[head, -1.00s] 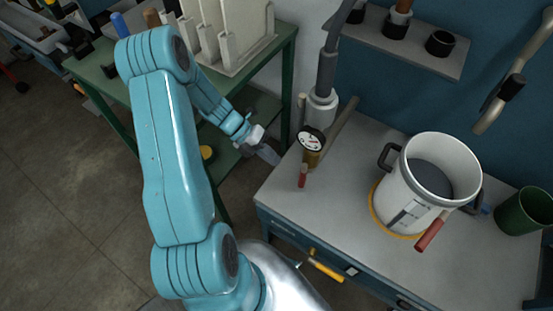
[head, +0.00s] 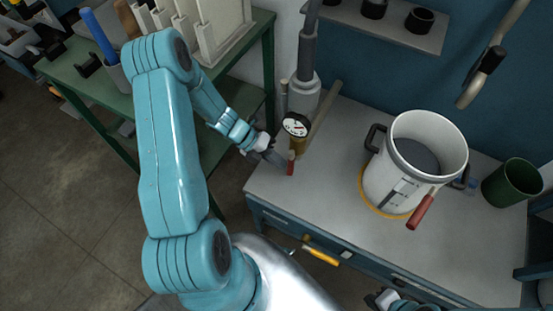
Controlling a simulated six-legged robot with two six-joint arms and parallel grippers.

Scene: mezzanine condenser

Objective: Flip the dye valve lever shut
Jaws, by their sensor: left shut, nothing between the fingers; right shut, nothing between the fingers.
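A short red lever (head: 291,163) stands below a round dial gauge (head: 296,125) on a brass body, near the left end of the grey bench top. My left gripper (head: 281,162) is shut and empty, with its dark fingertips close to the left side of this lever; I cannot tell whether they touch. A second red handle (head: 421,211) slants from the front of a white pot (head: 390,185). Which red handle is the dye valve lever is not marked. My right gripper (head: 377,299) is shut at the bottom edge, partly cut off, in front of the bench.
The pot stands in a yellow ring (head: 369,207) on the bench (head: 330,205). A dark green cup (head: 511,183) is at the right. A grey pipe (head: 305,60) rises behind the gauge. A yellow handle (head: 321,256) sticks out from the bench front. The bench between gauge and pot is mostly clear.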

